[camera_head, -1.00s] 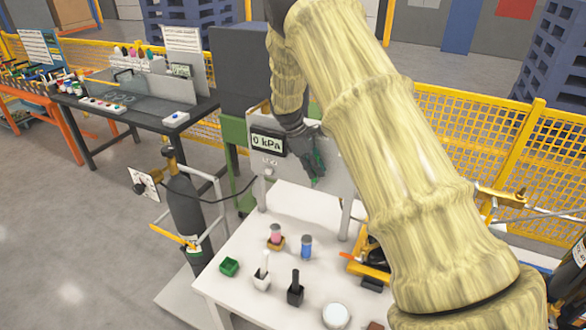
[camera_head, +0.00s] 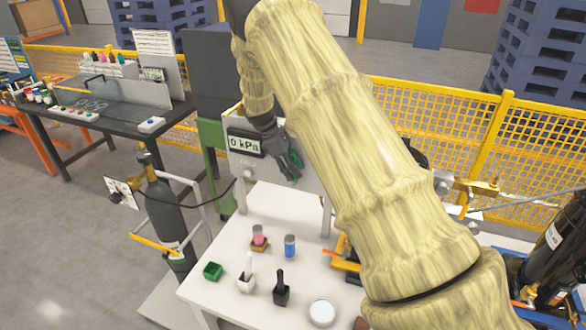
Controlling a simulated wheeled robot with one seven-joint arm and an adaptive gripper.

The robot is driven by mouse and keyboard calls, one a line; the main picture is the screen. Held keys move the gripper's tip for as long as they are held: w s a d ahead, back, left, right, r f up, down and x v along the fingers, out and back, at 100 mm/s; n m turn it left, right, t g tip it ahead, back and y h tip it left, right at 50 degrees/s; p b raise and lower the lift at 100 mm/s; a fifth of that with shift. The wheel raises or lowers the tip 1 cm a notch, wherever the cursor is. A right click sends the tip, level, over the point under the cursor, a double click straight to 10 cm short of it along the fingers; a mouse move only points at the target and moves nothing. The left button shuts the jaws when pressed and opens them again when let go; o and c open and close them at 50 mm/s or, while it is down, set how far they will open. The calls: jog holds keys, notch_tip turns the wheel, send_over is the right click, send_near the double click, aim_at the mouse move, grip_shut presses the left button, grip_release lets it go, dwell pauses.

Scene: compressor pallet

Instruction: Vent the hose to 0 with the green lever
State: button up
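My gripper (camera_head: 290,168) is in front of the white panel at the back of the white table, right of the panel's display (camera_head: 244,145). The display reads 0 kPa. A small green part (camera_head: 297,158), possibly the green lever, shows at the gripper's fingers. It is partly hidden, and I cannot tell its angle or whether the fingers touch it. The fingers are dark and small here, so their opening is unclear. A thin black hose (camera_head: 213,199) runs from near the dark gas cylinder (camera_head: 163,208) toward the panel's lower left.
The white table (camera_head: 225,252) holds a green box (camera_head: 213,271), a pink-topped jar (camera_head: 258,236), a blue jar (camera_head: 290,246), two brush-like items and a round white lid (camera_head: 321,313). My arm covers the table's right side. A yellow mesh fence (camera_head: 450,150) stands behind.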

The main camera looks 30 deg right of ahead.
jog(key=shift+r, duration=0.1)
jog(key=v, duration=1.1)
jog(key=shift+a+r, duration=0.2)
jog(key=shift+r, duration=0.15)
jog(key=shift+w, duration=0.15)
